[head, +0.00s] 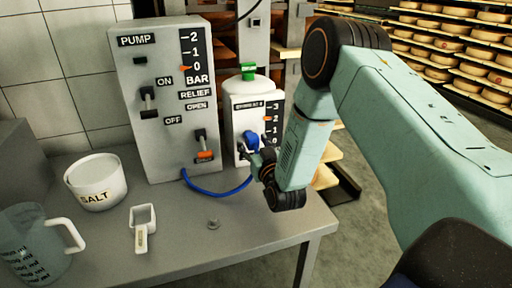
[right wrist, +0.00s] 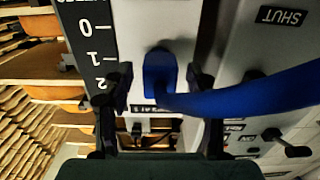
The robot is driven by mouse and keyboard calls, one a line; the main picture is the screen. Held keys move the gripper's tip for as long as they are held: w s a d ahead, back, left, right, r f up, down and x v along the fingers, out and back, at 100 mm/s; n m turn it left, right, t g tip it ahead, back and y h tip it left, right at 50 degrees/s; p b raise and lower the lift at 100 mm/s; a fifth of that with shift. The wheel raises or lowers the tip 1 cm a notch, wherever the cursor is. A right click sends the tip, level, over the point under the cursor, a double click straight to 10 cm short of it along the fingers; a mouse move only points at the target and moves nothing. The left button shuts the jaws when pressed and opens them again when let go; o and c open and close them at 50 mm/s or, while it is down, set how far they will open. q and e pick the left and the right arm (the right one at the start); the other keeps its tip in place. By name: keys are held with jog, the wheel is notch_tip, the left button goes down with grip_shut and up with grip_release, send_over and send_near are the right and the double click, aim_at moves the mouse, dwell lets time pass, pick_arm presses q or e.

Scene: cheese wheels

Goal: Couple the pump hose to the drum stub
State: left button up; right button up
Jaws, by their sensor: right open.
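The blue hose (head: 218,193) runs from the foot of the grey pump box (head: 150,110) in a low curve to the white drum (head: 240,97). Its blue end piece (head: 250,141) is at the drum's front, beside the scale; it also shows in the right wrist view (right wrist: 159,72), against the white face. The stub is hidden, so I cannot tell whether the end is seated on it. My right gripper (head: 257,155) is at the hose end. Its fingers (right wrist: 160,90) are open on both sides of the blue end, with visible gaps. My left gripper is out of view.
A salt tub (head: 97,183), a clear measuring jug (head: 35,245) and a small white scoop (head: 142,228) stand on the left of the grey table (head: 185,262). A small metal piece (head: 213,223) lies mid-table. Shelves of cheese wheels (head: 460,50) stand at the back right.

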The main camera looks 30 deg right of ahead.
jog(key=v, duration=1.2)
jog(key=shift+f, duration=0.1)
